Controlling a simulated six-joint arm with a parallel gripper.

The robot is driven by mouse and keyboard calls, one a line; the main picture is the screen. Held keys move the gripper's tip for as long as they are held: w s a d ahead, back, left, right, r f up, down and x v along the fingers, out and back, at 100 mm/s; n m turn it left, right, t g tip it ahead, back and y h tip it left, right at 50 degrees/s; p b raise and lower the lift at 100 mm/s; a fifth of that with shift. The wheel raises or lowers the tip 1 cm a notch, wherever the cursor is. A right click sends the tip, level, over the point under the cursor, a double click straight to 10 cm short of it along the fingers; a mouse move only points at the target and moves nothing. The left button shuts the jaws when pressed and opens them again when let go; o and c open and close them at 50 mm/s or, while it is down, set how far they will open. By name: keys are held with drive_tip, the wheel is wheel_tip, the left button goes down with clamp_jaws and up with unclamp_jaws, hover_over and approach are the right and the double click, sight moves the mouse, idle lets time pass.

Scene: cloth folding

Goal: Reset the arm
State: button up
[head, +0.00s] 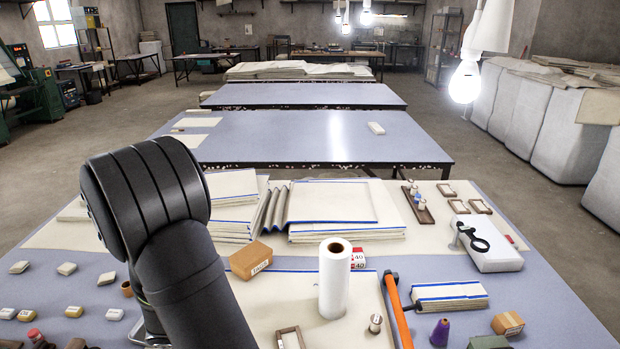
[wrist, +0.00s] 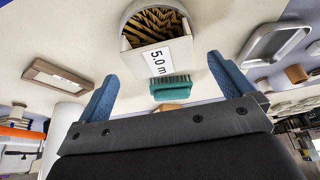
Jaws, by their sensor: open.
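My gripper (wrist: 160,78) shows in the wrist view with its two blue fingers spread wide apart. Nothing is between its fingers in its grasp; a box and a brush show beyond them. In the head view my black arm rises at the left front of the near table (head: 560,285), and my gripper is out of sight there. Folded cream cloths with blue edges (head: 335,203) lie stacked at the far middle of this table. A cream cloth sheet (head: 265,300) lies flat in front of them. No cloth touches my fingers.
A white box marked 5.0 m (wrist: 152,58), a green brush (wrist: 175,88) and a metal tray (wrist: 272,42) show beyond my fingers. A white roll (head: 334,285) stands upright near an orange-handled tool (head: 398,315). Small blocks lie at the left.

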drive_tip(key=x, duration=0.4)
drive_tip(key=shift+f, duration=0.35)
wheel_tip(320, 180, up, 4)
drive_tip(key=shift+r, duration=0.1)
drive_tip(key=w+d+r, duration=0.1)
drive_tip(key=d+r, duration=0.6)
drive_tip(key=d, duration=0.5)
wheel_tip(320, 180, up, 18)
drive_tip(key=shift+o, duration=0.2)
drive_tip(key=shift+a+r, duration=0.1)
drive_tip(key=shift+r, duration=0.05)
